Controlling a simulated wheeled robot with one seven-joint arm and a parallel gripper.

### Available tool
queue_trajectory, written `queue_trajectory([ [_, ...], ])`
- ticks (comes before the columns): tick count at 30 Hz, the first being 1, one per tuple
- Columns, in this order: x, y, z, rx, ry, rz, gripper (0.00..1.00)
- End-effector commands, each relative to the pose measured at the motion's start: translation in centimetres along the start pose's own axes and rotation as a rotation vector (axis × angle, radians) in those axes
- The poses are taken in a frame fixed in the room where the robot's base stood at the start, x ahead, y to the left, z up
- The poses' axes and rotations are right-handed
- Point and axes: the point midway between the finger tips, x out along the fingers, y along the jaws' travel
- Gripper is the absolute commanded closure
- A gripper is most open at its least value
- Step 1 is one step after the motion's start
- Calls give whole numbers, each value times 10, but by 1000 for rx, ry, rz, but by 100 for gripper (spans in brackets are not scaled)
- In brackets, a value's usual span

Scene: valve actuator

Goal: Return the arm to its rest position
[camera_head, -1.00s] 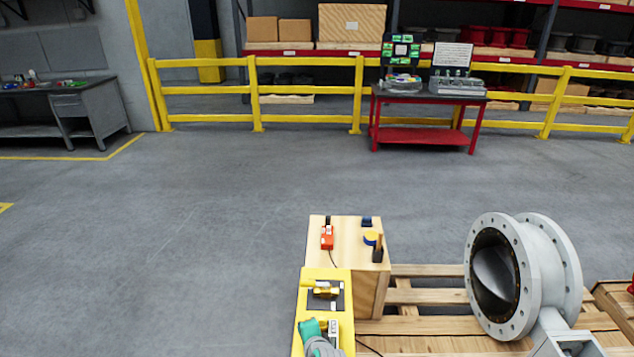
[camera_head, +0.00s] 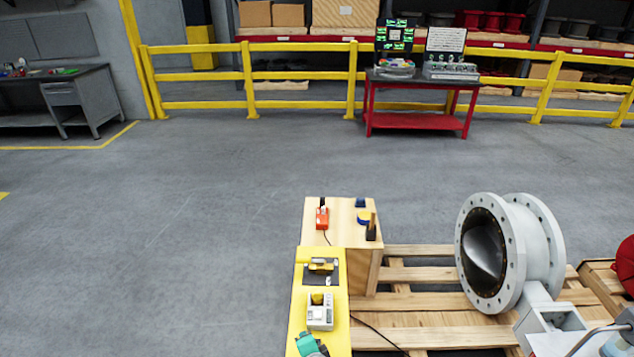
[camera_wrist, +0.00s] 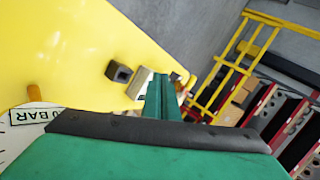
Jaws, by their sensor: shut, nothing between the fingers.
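My gripper (camera_head: 308,343) shows as a green tip at the bottom edge of the head view, over the near end of the yellow panel (camera_head: 299,318). Its green fingers (camera_wrist: 160,98) rise from the bottom of the wrist view, shut with nothing between them. The rest of my arm is out of the head view. A white box with a yellow part (camera_head: 320,311) sits on the panel just beyond the gripper. In the wrist view, a round white gauge marked BAR (camera_wrist: 20,130) is at the left, partly hidden by the gripper.
A wooden box (camera_head: 345,255) carries a red device (camera_head: 322,219) and a blue-and-yellow piece. A grey flanged valve (camera_head: 505,250) stands on the wooden pallet (camera_head: 420,325) to the right. A red part shows at the right edge. Floor left of the panel is clear.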

Motion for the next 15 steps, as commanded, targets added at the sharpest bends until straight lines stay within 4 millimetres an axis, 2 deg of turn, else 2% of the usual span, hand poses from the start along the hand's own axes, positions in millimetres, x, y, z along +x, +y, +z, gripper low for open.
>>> queue_trajectory([
  [5, -25, 41, 6, -101, 53, -6, 100],
  [9, -57, 78, 13, -220, 111, -15, 100],
  [15, -112, 116, 28, -403, 189, -29, 100],
])
